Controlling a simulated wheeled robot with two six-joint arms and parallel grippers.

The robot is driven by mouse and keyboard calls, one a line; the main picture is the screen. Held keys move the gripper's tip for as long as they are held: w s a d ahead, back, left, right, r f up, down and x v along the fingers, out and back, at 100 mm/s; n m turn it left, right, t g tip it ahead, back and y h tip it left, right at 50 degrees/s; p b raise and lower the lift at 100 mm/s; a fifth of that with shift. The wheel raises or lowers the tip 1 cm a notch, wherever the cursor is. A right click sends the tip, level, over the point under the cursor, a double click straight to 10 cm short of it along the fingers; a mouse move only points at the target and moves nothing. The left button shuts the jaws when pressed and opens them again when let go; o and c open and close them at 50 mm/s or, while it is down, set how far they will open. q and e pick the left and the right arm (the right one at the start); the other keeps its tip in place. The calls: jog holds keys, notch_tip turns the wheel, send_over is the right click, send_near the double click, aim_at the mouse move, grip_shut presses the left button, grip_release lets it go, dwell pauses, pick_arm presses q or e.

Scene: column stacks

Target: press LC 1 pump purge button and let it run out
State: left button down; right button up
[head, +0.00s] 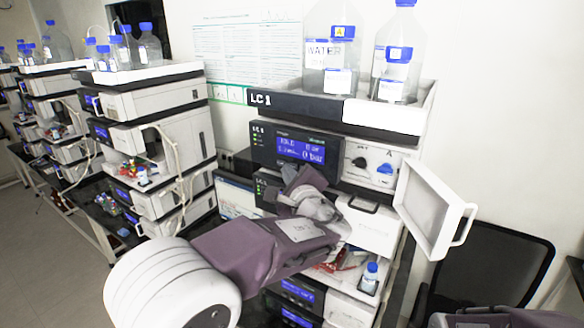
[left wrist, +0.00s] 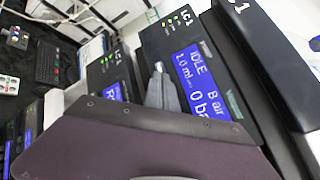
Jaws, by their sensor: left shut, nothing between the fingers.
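The LC 1 pump (head: 270,139) is a dark-fronted module under the LC 1 bottle tray in the head view. Its blue display (head: 301,149) is lit; in the left wrist view the display (left wrist: 198,82) reads IDLE and 0 bar, with "B air". Small indicator lights sit beside the LC 1 label. My left gripper (head: 308,172) is shut and empty in front of the stack, just below the display. In the left wrist view its closed tips (left wrist: 159,70) overlap the panel's edge beside the display. I cannot tell whether they touch it. I cannot make out the purge button.
Solvent bottles (head: 396,60) stand in the tray (head: 382,117) on top. A white door (head: 432,208) stands open at right. A black knob and a blue knob (head: 385,170) are right of the display. A chair (head: 490,265) stands at lower right. More instrument stacks (head: 160,95) stand left.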

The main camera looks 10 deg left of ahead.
pick_arm(q)
jog(key=shift+w+d, duration=0.1)
jog(key=shift+w, duration=0.15)
dwell(0.4)
jog(key=shift+s, duration=0.1)
jog(key=shift+s+a+b, duration=0.3)
jog(key=shift+s+b, duration=0.4)
jog(key=s+b, duration=0.1)
jog(key=s+a, duration=0.1)
jog(key=s, duration=0.1)
jog(key=s+b, duration=0.1)
jog(key=shift+s+a+b, duration=0.35)
